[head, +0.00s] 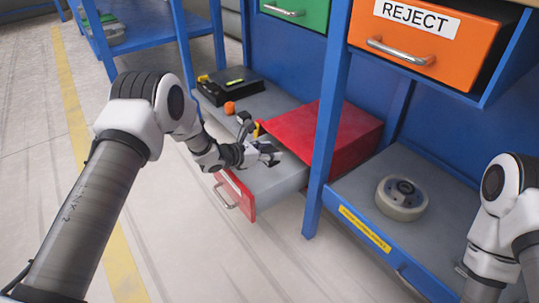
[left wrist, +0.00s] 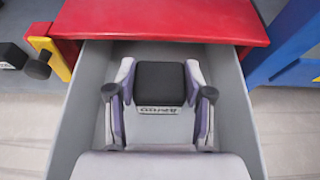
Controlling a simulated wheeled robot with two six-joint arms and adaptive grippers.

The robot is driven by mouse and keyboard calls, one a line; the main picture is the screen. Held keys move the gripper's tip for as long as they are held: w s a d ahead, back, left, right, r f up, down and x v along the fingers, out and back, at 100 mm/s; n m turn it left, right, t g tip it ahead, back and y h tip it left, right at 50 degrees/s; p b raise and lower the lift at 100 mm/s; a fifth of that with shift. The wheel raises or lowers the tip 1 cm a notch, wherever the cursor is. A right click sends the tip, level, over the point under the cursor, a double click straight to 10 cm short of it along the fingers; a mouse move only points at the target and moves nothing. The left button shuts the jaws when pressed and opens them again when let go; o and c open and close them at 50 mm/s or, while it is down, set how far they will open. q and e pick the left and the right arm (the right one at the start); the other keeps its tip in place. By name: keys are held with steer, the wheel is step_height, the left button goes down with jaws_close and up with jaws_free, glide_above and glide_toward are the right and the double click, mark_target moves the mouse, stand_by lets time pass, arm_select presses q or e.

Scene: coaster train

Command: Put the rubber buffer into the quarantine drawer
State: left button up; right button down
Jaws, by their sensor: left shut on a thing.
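The rubber buffer (left wrist: 160,83) is a black block with a pale lettered strip on its near edge. My left gripper (head: 266,152) is shut on it, with a finger pad on each side in the left wrist view (left wrist: 160,98). The red drawer (head: 232,194) is pulled out from its red housing on the lower shelf; the lettering on its front is too small to read. The gripper and buffer are over the drawer's grey interior (left wrist: 85,125). I cannot tell whether the buffer touches the floor. My right gripper is out of view.
Above are a closed orange drawer (head: 425,37) marked REJECT and a green drawer (head: 297,13). A wheel (head: 402,198) lies on the right shelf. A yellow part with a black knob (left wrist: 40,65) is beside the housing.

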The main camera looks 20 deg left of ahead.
arm_select(q)
steer(key=shift+f+b, duration=0.45)
steer(key=shift+f, duration=0.05)
steer(key=o, duration=1.3)
steer(key=shift+c, duration=0.2)
steer(key=shift+r, duration=0.2)
steer(key=s+a+r+p, duration=0.2)
steer(key=r+p, duration=0.1)
steer(key=shift+s+a, duration=0.15)
steer(key=shift+s, duration=0.25)
steer(key=p, duration=0.4)
glide_toward(273, 149)
steer(key=s+a, duration=0.2)
steer(key=shift+s+r, duration=0.3)
steer(key=shift+r, duration=0.05)
